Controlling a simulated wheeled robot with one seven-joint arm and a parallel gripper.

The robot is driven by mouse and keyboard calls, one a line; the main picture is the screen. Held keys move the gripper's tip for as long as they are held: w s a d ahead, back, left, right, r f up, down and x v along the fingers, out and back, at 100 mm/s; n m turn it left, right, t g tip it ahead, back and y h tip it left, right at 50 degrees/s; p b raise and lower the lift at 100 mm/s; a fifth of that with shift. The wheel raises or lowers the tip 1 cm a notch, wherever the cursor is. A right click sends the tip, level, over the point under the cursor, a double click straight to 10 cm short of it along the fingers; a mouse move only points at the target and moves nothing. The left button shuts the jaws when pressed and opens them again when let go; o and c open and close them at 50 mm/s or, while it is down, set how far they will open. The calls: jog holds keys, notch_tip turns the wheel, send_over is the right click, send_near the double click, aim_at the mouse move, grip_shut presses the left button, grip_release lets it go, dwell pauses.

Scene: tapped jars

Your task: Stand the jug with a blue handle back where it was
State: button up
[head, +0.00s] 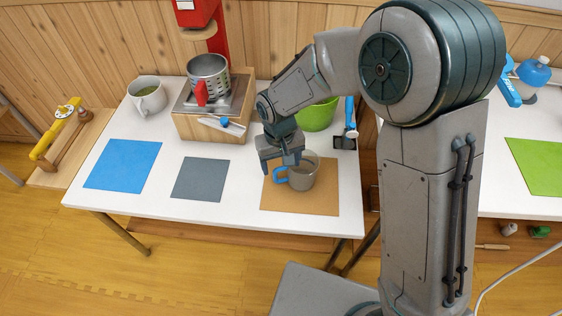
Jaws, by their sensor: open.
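The jug (304,172) is grey with a blue handle (281,175) on its left side. It stands upright on the brown mat (325,203) at the right end of the white table. My gripper (281,168) points down at the jug's left side, its fingers close around or beside the blue handle. The gripper is open. Whether a finger touches the handle cannot be told from this view.
A blue mat (122,164) and a grey mat (200,180) lie bare on the table's left half.

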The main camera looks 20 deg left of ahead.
jog(key=shift+r+p, duration=0.3)
jog(key=shift+r, duration=0.25)
notch_tip(320, 180, up, 14)
jog(key=p, duration=0.2)
jog(key=shift+s+a, duration=0.15)
jog(key=shift+a, duration=0.05)
jog(key=shift+f, duration=0.1)
jog(key=d+r+m+t+p, duration=0.1)
jog(key=d+r+m+p, duration=0.15)
jog(key=d+r, duration=0.5)
jog(key=d+r+m+p, duration=0.1)
jog(key=d+r+p, duration=0.3)
jog(key=d, duration=0.6)
jog(key=s+d+r+m+p, duration=0.2)
jog(key=s+d+r+p, duration=0.1)
jog(key=d, duration=0.4)
jog(key=s+d+r+m+t+p, duration=0.1)
jog(key=s+d+r+m+p, duration=0.1)
jog(key=s+d, duration=0.4)
jog(key=shift+d+r+t+p, duration=0.3)
jog(key=shift+d+r+p, duration=0.1)
jog(key=shift+d+p, duration=0.1)
